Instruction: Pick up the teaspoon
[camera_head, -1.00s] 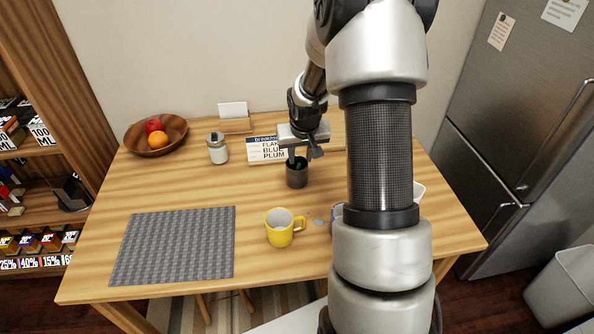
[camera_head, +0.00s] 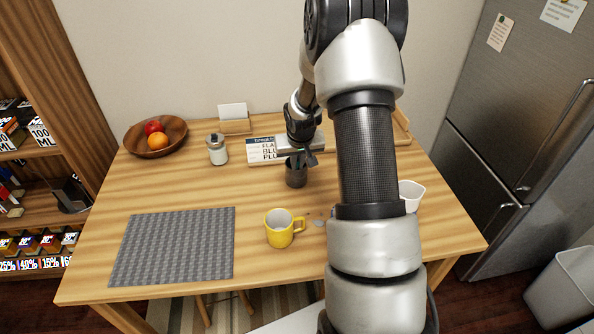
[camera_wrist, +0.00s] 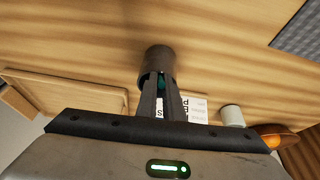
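A dark grey cup (camera_head: 296,177) stands on the wooden table, and it also shows in the wrist view (camera_wrist: 157,60). A teal piece (camera_wrist: 162,82) shows at its mouth, and a dark grey spoon-like end (camera_head: 312,158) sticks up beside my gripper. I cannot tell for sure which piece is the teaspoon. My gripper (camera_head: 293,160) is right above the cup, and its fingers (camera_wrist: 160,84) reach its mouth with the teal piece between or just behind them. The fingers are close together; whether they grip anything is unclear.
A yellow mug (camera_head: 279,231) stands in front of the cup, with small grey bits beside it. A lettered board (camera_head: 263,150), a jar (camera_head: 217,150) and a fruit bowl (camera_head: 142,147) stand behind. A grey mat (camera_head: 175,245) lies at left, a white container (camera_head: 411,195) at right.

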